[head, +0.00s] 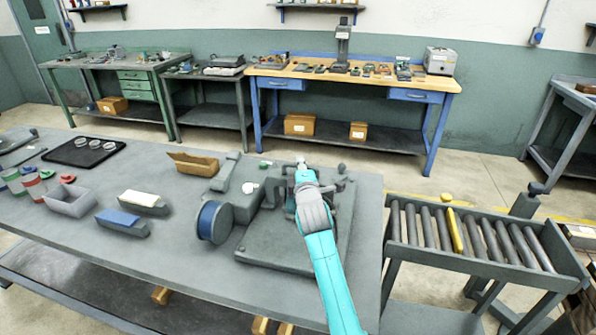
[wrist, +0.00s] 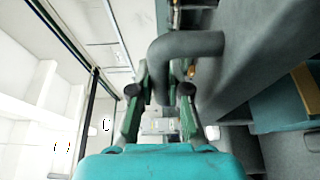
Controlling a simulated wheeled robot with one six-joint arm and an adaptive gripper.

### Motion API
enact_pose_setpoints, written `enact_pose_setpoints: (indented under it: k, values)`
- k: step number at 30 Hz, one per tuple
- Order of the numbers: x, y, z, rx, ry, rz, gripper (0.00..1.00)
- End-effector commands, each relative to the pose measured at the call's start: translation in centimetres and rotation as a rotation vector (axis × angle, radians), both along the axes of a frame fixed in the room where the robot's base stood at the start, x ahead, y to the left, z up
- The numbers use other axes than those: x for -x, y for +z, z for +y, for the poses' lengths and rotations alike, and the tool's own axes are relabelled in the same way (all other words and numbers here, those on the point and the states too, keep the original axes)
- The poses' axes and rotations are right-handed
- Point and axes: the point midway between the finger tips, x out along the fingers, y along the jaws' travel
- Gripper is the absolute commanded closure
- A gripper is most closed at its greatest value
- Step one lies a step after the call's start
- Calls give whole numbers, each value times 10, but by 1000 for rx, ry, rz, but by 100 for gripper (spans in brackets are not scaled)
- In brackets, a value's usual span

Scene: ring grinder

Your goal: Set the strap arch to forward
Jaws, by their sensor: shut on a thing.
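The ring grinder stands on the grey bench, with a grey base (head: 275,255) and a blue-rimmed wheel (head: 212,221) on its left. My gripper (head: 302,172) is at the grinder's far side, at the end of my teal arm, which hides part of the machine. In the wrist view my gripper (wrist: 160,96) has its two green fingers with dark pads on either side of a grey bent bar (wrist: 187,44), which looks like the strap arch. The fingers are shut on its lower leg. In the head view the arch is too small and covered to tell its setting.
Left of the grinder on the bench are an open cardboard box (head: 193,164), a grey bin (head: 70,203), two block-like pads and a dark tray (head: 83,152) with rings. A roller conveyor (head: 480,238) stands to the right. Work tables line the back wall.

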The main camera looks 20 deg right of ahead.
Motion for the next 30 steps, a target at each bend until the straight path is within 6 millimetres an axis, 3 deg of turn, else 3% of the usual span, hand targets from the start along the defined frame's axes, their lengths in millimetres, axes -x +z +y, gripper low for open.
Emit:
enact_pose_setpoints:
  k: [8,9,10,22,30]
  values:
    - [-2,1,-2,1,-3,-1,100]
    - [-2,1,-2,1,-3,-1,80]
    - [-2,2,-2,1,-3,-1,73]
    - [4,0,0,1,-2,0,73]
    - [47,0,10,1,-1,-1,73]
